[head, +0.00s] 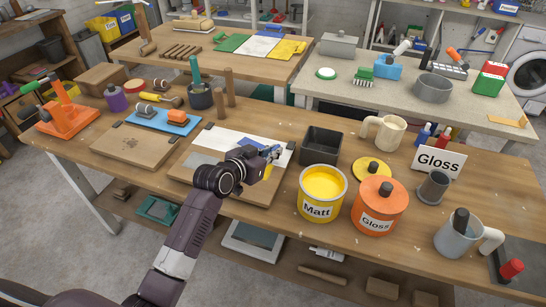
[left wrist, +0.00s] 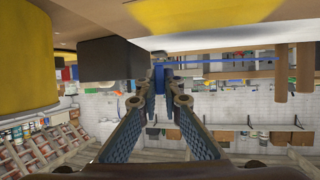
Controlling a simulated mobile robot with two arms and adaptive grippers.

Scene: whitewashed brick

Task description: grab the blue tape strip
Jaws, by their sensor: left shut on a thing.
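My left gripper (head: 270,153) is over the right side of a wooden board (head: 218,180) that carries a white and grey panel (head: 249,138). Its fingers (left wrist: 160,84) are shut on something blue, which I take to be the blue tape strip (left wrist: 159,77). In the left wrist view a thin blue line also runs right from near the fingertips. In the head view the gripper hides most of the strip, so its full length and whether it still touches the panel cannot be told. My right gripper is not in view.
A black open box (head: 321,147) and a yellow Matt paint can (head: 320,195) stand close right of the gripper. An orange Gloss can (head: 379,205) is beyond. A second board (head: 133,144) lies left. Upright wooden pegs (head: 230,87) stand behind.

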